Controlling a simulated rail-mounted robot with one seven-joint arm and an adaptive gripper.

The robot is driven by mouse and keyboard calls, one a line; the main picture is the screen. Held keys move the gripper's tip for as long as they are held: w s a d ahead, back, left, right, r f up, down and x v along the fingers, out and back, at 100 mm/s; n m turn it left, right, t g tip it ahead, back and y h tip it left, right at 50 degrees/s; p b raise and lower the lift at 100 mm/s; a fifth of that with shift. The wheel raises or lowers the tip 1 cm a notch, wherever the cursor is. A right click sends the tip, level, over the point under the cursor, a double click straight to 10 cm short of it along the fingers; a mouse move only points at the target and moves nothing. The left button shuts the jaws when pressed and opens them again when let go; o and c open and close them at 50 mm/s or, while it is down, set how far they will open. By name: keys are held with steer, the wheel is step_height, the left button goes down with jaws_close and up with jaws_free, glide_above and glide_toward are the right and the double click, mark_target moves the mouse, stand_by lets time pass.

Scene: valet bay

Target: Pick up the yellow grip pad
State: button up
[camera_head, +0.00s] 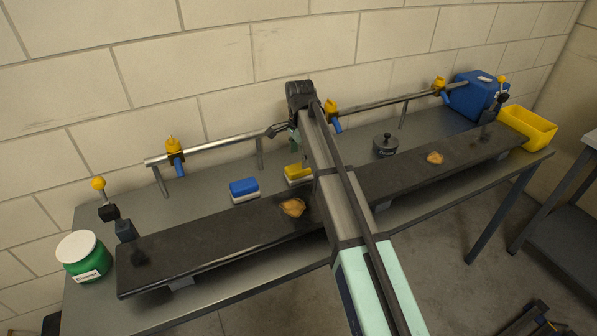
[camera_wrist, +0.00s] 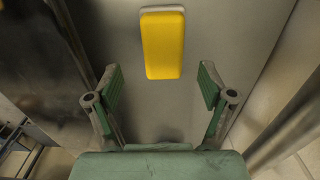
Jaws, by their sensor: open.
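The yellow grip pad (camera_wrist: 162,45) lies on the grey bench top, with a pale edge showing beneath its yellow top. In the wrist view it is ahead of my gripper (camera_wrist: 160,85), roughly centred between the two green fingers. The fingers are spread apart and nothing is between their tips. In the head view the yellow grip pad (camera_head: 298,173) sits behind the dark board, partly hidden by my arm. My gripper's fingers are mostly hidden there.
A blue pad (camera_head: 244,188) lies left of the yellow one. A dark board (camera_head: 220,235) runs along the bench front, with tan lumps on it. A metal rail (camera_head: 220,146) stands behind. A dark weight (camera_head: 385,146), yellow bin (camera_head: 527,128), blue box (camera_head: 476,95) and green tub (camera_head: 84,258) stand around.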

mark_target(298, 167)
steer(key=shift+w+a+f+p, duration=0.1)
steer(key=shift+f+p, duration=0.4)
steer(key=shift+f, duration=0.85)
steer(key=shift+w+a+f+p, duration=0.1)
steer(key=shift+f+p, duration=0.35)
steer(key=shift+f, duration=0.9)
steer(key=c, duration=1.2)
